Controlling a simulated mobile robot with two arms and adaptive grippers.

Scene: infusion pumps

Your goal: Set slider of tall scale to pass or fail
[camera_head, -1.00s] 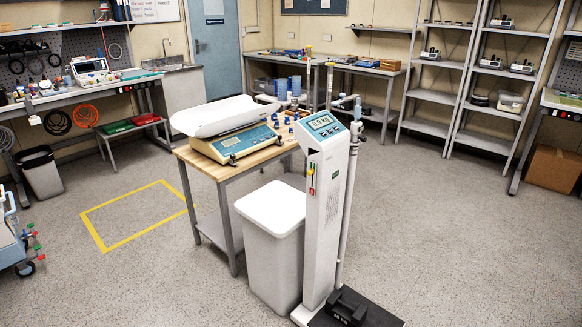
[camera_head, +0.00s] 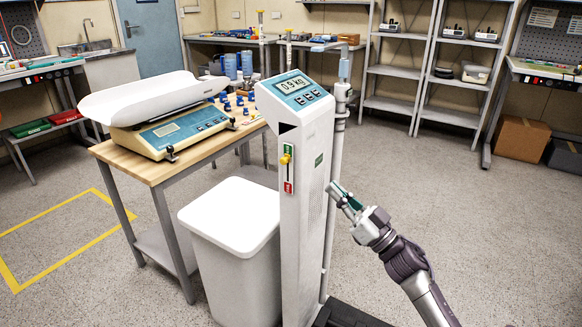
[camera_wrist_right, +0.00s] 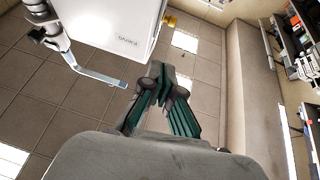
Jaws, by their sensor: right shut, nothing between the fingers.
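The tall scale (camera_head: 307,190) is a white column with a tilted blue display head (camera_head: 299,88), whose lit screen shows a kg reading. On its front face is a slider strip (camera_head: 288,175), green at the top and red at the bottom. The yellow slider knob (camera_head: 285,159) sits in the upper part, just below the green. My right gripper (camera_head: 336,190) is shut and empty, to the right of the column, lower than the knob. In the right wrist view its fingers (camera_wrist_right: 157,78) are together, and a yellow part (camera_wrist_right: 170,21) shows beyond the white scale. My left gripper is not in view.
A white bin (camera_head: 232,222) stands close to the left of the scale. A grey pole (camera_head: 338,150) stands behind the column. The floor to the right (camera_head: 480,230) is clear.

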